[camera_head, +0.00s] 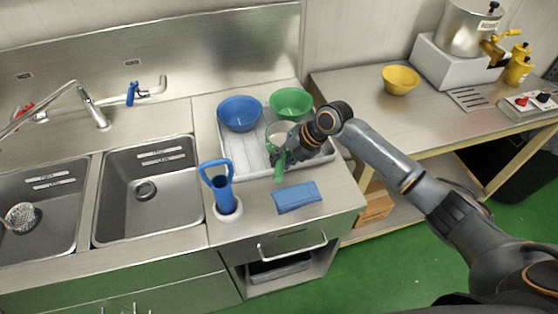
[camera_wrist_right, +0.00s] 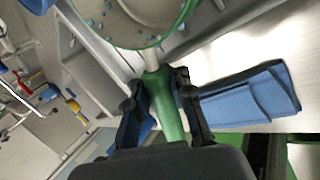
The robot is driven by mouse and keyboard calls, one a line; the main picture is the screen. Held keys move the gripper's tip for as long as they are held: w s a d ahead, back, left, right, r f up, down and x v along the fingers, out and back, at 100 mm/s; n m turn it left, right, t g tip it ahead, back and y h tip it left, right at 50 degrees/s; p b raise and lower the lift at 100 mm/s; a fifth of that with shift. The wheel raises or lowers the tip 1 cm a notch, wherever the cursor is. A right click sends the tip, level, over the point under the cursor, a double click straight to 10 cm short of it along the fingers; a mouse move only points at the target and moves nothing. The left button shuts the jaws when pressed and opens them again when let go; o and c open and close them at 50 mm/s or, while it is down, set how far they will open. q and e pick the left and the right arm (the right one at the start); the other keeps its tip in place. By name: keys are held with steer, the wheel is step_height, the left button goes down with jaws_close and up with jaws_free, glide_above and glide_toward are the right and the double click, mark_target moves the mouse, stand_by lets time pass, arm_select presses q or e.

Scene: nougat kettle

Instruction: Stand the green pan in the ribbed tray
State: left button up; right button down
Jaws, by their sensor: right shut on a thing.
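The green pan (camera_head: 280,129) has a pale inside, a green rim and a green handle. In the head view it is over the right part of the ribbed tray (camera_head: 232,156), in front of a green bowl. I cannot tell whether it touches the tray. My right gripper (camera_head: 284,158) is shut on the pan's handle, which sticks out toward the front. In the right wrist view the gripper (camera_wrist_right: 165,95) has a finger on each side of the green handle (camera_wrist_right: 167,115), and the pan's rim (camera_wrist_right: 150,43) is cut off at the top. My left gripper is not in view.
A blue bowl (camera_head: 239,113) and a green bowl (camera_head: 292,102) sit in the tray's back part. A blue-handled brush in a white holder (camera_head: 227,208) and a folded blue cloth (camera_head: 297,196) are in front. Sinks (camera_head: 146,190) lie left; a yellow bowl (camera_head: 400,79) stands right.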

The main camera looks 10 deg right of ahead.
steer(key=shift+f, duration=0.25)
steer(key=c, duration=1.1)
jaws_free()
steer(key=shift+f, duration=0.15)
steer(key=v, duration=1.2)
